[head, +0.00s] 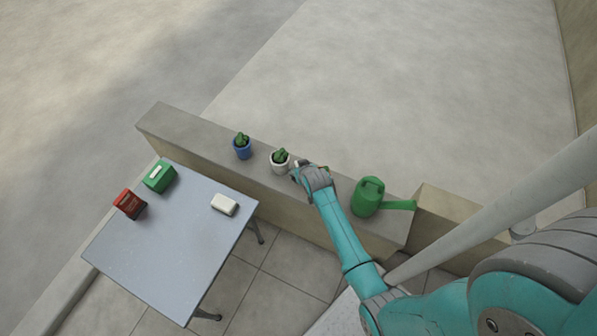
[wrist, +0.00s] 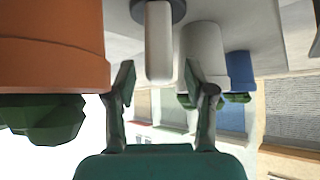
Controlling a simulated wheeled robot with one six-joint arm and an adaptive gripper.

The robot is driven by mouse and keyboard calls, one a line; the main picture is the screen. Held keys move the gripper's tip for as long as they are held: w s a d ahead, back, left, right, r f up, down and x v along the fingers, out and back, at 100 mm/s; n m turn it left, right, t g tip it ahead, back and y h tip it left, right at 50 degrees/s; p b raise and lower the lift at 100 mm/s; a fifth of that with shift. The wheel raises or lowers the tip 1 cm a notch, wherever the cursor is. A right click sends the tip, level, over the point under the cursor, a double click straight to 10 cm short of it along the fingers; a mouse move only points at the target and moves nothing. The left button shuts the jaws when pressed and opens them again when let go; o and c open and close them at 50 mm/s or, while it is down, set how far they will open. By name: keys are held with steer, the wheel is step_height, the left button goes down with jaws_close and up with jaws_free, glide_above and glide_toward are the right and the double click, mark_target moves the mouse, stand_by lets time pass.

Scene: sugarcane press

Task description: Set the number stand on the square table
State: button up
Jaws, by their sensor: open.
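The number stand (wrist: 158,42), a narrow white upright on a dark round base, shows in the wrist view, which is upside down. It stands on the wall ledge; no number is readable on its edge. My gripper (wrist: 158,78) is open, with a fingertip on either side of the stand's upright; I cannot tell whether they touch it. In the head view my gripper (head: 301,174) is over the ledge by the white pot and mostly hides the stand. The square table (head: 165,245) is grey and stands at the lower left.
On the ledge (head: 185,134) stand a blue pot (head: 242,150), a white pot (head: 279,164) and a green watering can (head: 368,198). An orange pot (wrist: 55,45) is close beside my gripper. The table holds a red box (head: 129,204), green box (head: 160,177) and white block (head: 225,204); its front is clear.

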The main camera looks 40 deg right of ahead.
steer(key=shift+w+d+f, duration=0.2)
steer(key=shift+w+f, duration=0.25)
steer(key=shift+f, duration=0.05)
jaws_close()
step_height(320, 180, up, 18)
stand_by(0.8)
